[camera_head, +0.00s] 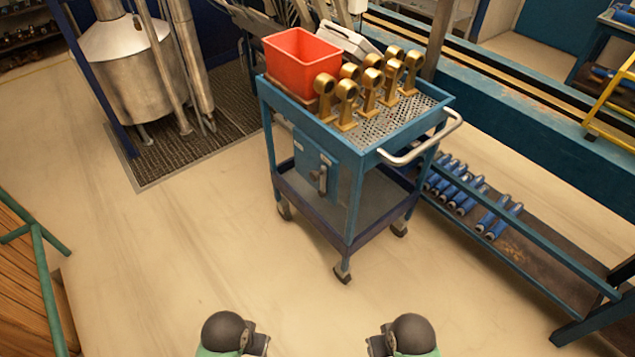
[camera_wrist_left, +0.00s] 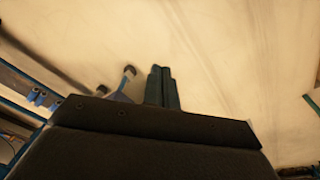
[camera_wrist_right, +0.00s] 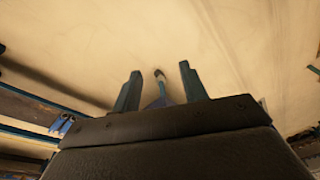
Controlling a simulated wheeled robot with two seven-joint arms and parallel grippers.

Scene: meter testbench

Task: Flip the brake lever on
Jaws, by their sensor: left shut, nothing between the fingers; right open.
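The brake lever (camera_head: 322,181) is a small grey metal handle on a blue panel (camera_head: 314,163) on the side of the blue cart (camera_head: 349,230). It hangs roughly upright in the head view. Neither gripper is near it. In the head view only the dark ends of my two arms show at the bottom edge, well in front of the cart. In the left wrist view my left gripper (camera_wrist_left: 162,72) has its fingers together with nothing between them. In the right wrist view my right gripper (camera_wrist_right: 159,74) has its fingers apart and empty.
The cart stands on casters and carries a red bin (camera_head: 301,62), several brass meters (camera_head: 345,104) and a metal push handle (camera_head: 424,144). A low rack (camera_head: 500,245) with several blue cylinders is at right. A metal tank (camera_head: 124,70) stands at left. The floor before the cart is clear.

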